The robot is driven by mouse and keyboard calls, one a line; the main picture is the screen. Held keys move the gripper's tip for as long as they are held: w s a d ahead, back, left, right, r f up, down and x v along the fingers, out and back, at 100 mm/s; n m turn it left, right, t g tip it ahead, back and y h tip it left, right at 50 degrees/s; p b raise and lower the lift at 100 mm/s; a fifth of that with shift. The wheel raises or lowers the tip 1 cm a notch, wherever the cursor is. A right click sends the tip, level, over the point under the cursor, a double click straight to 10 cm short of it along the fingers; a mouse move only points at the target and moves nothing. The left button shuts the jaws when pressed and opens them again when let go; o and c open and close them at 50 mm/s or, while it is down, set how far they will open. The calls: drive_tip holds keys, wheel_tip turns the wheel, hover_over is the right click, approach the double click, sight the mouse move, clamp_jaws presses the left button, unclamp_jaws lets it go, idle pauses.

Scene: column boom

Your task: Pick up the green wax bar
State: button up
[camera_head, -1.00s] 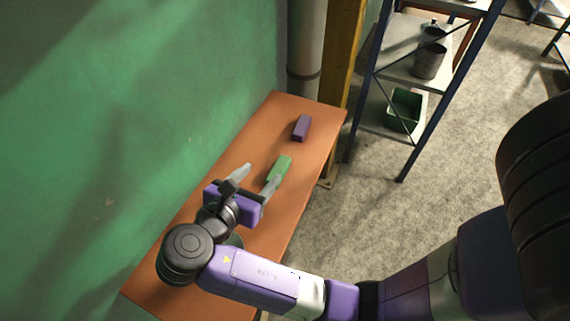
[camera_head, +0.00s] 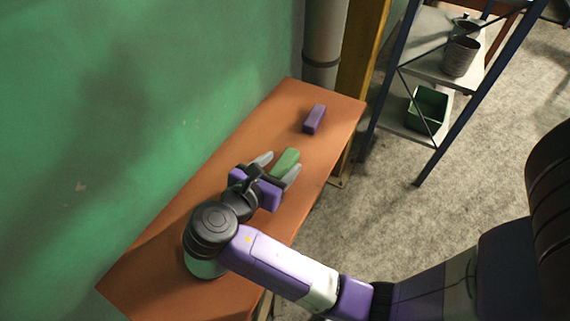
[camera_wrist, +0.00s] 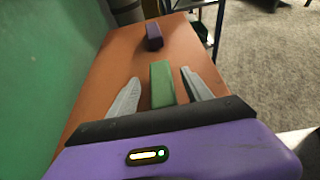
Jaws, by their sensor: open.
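The green wax bar (camera_head: 286,162) lies on the orange-brown table, lengthwise away from my gripper. It also shows in the wrist view (camera_wrist: 162,84). My gripper (camera_head: 277,166) is open, with one finger on either side of the bar's near part. In the wrist view my gripper (camera_wrist: 160,92) has the bar between its fingers, closer to the right finger, with visible gaps on both sides. The bar's near end is partly hidden by the gripper body in the head view. I cannot tell the exact height of the fingers above the table.
A purple bar (camera_head: 314,119) lies farther along the table (camera_head: 262,122), beyond the green one. A green wall runs along the left. A grey pipe (camera_head: 322,45) and a yellow post (camera_head: 362,60) stand behind the table. A shelf rack (camera_head: 405,130) with buckets and a green bin (camera_head: 427,108) stands right.

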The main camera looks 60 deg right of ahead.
sight(287, 158)
drive_tip(key=x, duration=0.5)
drive_tip(key=shift+d+r, duration=0.1)
drive_tip(key=shift+c, duration=0.2)
clamp_jaws()
